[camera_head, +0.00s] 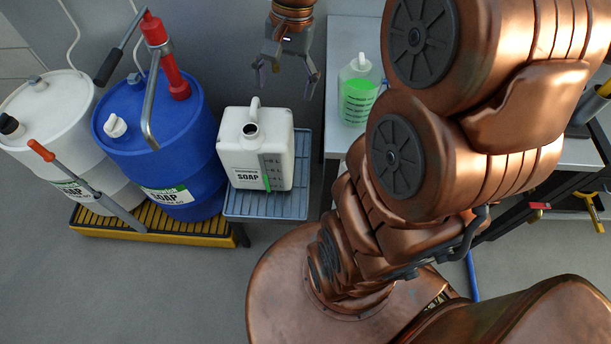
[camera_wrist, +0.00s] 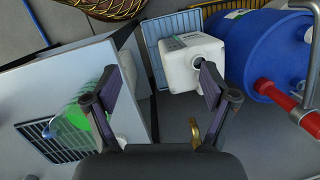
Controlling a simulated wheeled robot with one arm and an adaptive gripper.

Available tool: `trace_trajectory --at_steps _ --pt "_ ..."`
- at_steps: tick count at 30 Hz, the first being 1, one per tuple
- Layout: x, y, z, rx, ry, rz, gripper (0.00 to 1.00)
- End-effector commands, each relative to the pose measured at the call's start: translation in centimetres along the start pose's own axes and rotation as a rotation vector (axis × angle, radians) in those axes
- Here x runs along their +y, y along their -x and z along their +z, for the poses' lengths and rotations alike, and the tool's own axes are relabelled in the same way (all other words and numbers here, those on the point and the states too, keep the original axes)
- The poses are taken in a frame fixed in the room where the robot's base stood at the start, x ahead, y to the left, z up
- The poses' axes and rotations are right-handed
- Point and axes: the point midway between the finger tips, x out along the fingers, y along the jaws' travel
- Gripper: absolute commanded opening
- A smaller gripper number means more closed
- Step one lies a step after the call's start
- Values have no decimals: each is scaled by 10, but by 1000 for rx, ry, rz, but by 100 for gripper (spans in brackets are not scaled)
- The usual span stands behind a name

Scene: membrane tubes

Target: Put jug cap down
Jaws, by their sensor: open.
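My gripper (camera_head: 284,84) is open above and behind the white soap jug (camera_head: 258,150). In the wrist view, its fingers (camera_wrist: 156,80) are spread with nothing held between them. The jug stands upright on a grey-blue grated stand (camera_head: 266,206), its dark round mouth uncovered. The jug also shows in the wrist view (camera_wrist: 186,70), beyond the right finger. No other loose cap is clearly seen.
A clear bottle of green liquid (camera_head: 358,100) stands on the grey table (camera_head: 341,40) to the right. Bare floor lies in front.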

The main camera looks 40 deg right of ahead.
Motion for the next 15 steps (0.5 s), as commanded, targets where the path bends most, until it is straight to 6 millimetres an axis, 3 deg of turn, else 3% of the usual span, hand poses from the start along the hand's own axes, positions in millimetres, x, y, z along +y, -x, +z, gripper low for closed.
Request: trace_trajectory --at_steps 3,9,15 --pt "7 -14 43 10 192 53 84" --pt "34 -42 102 12 502 143 84" --pt "66 -64 137 14 742 209 84"
